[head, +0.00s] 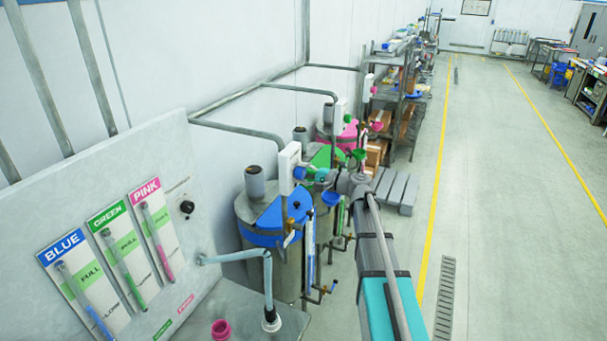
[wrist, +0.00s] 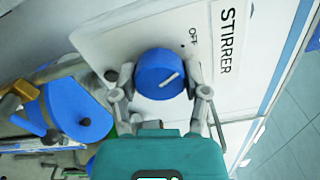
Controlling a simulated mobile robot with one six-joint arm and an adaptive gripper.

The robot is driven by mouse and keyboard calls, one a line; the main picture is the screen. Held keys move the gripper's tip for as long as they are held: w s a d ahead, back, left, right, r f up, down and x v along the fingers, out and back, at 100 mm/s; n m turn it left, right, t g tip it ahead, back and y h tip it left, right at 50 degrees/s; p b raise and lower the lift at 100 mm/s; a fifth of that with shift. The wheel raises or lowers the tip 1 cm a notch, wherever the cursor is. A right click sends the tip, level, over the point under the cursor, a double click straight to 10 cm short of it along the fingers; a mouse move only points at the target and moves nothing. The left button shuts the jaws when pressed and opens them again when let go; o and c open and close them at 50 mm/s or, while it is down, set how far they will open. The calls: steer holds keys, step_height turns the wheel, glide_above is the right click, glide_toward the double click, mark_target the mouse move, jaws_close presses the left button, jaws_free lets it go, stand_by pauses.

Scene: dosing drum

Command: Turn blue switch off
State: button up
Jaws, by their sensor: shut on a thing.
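The blue switch (wrist: 160,66) is a round knob on a white panel (wrist: 110,45) marked STIRRER. A white line on the knob slants up toward the right. The word OFF is printed above and right of the knob, with a small dark dot by it. My gripper (wrist: 160,78) is shut on the knob, one finger on its left side and one on its right. In the head view, my gripper (head: 305,174) is at the white switch box (head: 288,167) above the blue-lidded drum (head: 268,232). The knob is hidden there.
Green-lidded (head: 322,156) and pink-lidded drums stand behind the blue one. A board with BLUE (head: 62,247), GREEN and PINK gauges is at left. Pipes and valves stand close below my arm. The floor on the right (head: 500,200) is clear.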

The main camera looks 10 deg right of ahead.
steer(key=shift+s+a+f, duration=0.1)
steer(key=o, duration=1.1)
steer(key=shift+o, duration=0.2)
steer(key=shift+s+d, duration=0.15)
steer(key=shift+d, duration=0.2)
steer(key=v, duration=1.1)
steer(key=shift+d, duration=0.1)
